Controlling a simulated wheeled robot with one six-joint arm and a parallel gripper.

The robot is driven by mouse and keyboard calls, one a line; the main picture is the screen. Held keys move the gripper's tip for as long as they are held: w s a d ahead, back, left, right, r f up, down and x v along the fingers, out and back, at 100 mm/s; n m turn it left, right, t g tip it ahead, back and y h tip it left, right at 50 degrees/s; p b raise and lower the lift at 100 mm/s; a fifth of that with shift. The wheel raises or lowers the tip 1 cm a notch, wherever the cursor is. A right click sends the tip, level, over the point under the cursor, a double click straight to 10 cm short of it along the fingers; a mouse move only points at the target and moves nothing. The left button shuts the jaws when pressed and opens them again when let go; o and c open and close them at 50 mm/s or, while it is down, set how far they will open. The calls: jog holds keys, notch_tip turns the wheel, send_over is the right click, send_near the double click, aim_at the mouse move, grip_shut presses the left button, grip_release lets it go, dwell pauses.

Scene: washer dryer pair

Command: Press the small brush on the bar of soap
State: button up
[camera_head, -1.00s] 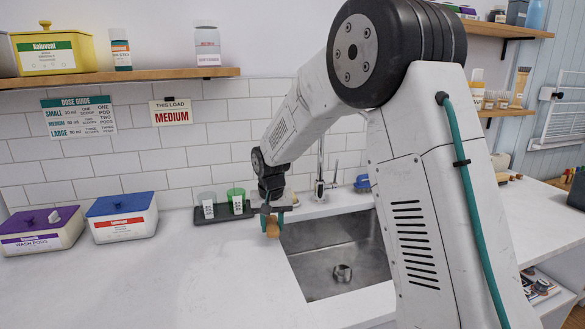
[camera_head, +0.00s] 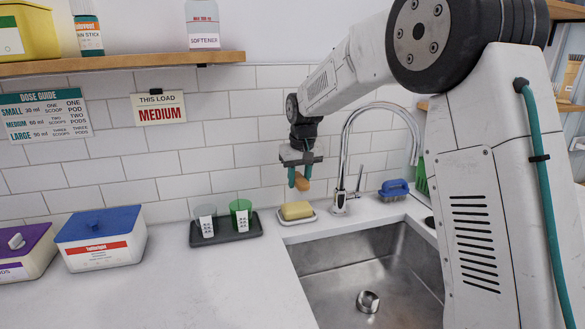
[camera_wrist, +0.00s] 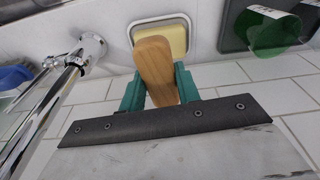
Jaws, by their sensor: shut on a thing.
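My gripper (camera_head: 299,180) is shut on the small brush (camera_head: 303,184), whose light wooden body shows between the teal fingers. In the wrist view the wooden brush (camera_wrist: 155,70) sticks out past the fingertips, and its bristles are hidden. The yellow bar of soap (camera_head: 296,210) lies in a white dish (camera_head: 311,219) at the back edge of the sink. The brush hangs above the soap, with a visible gap in the head view. In the wrist view the soap (camera_wrist: 172,38) is partly covered by the brush.
A chrome faucet (camera_head: 345,150) stands close to the right of the soap. A blue brush (camera_head: 394,187) lies farther right. A dark tray (camera_head: 227,231) with a clear cup and a green cup (camera_head: 241,210) is at the left. The sink (camera_head: 350,265) opens in front.

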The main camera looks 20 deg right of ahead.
aim_at(297, 206)
jog(key=shift+w+a+r, duration=0.1)
jog(key=shift+w+r, duration=0.05)
jog(key=shift+w, duration=0.35)
jog(key=shift+f, duration=2.9)
jog(key=shift+f, duration=0.6)
jog(key=shift+r, duration=0.1)
jog(key=shift+r, duration=3.45)
